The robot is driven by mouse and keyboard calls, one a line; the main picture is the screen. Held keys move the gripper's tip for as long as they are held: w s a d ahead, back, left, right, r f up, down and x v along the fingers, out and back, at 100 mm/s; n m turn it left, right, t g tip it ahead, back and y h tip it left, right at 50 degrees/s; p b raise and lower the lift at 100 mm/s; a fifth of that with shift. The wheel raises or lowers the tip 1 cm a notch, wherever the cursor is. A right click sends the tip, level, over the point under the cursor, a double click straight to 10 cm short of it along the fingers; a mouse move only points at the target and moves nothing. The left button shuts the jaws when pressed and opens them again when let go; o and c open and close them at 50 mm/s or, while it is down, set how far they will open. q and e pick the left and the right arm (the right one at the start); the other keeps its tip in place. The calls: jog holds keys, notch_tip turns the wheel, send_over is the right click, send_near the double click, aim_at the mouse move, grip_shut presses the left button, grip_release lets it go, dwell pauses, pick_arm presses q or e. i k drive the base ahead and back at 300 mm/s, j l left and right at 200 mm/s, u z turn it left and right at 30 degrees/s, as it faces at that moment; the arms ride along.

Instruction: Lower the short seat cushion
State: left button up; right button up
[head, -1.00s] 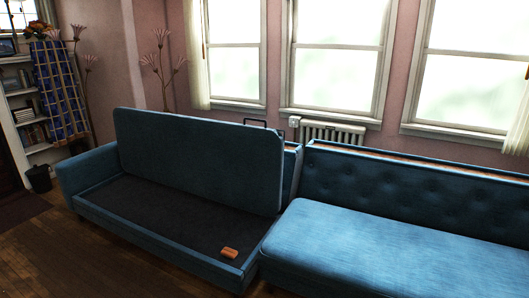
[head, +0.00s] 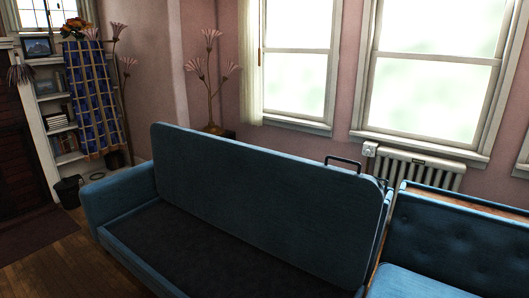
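The short seat cushion (head: 265,200) is a blue upholstered slab. It stands raised and nearly upright, leaning back along the rear of the left sofa section (head: 118,197). Below it the dark seat base (head: 190,248) lies open and bare where it shows. The front right part of the base is cut off by the bottom edge of the head view. Neither of my grippers shows in the view.
The longer sofa section (head: 450,235) with its tufted back stands at the right. A radiator (head: 415,168) is behind, under the windows. A black bin (head: 68,192) and a bookshelf (head: 60,125) stand at the left. Wooden floor (head: 70,258) is clear at front left.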

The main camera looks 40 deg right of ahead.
aim_at(322, 219)
jog(key=i+z, duration=0.15)
jog(key=i, duration=0.3)
jog(key=i+j+z, duration=0.15)
jog(key=i, duration=0.35)
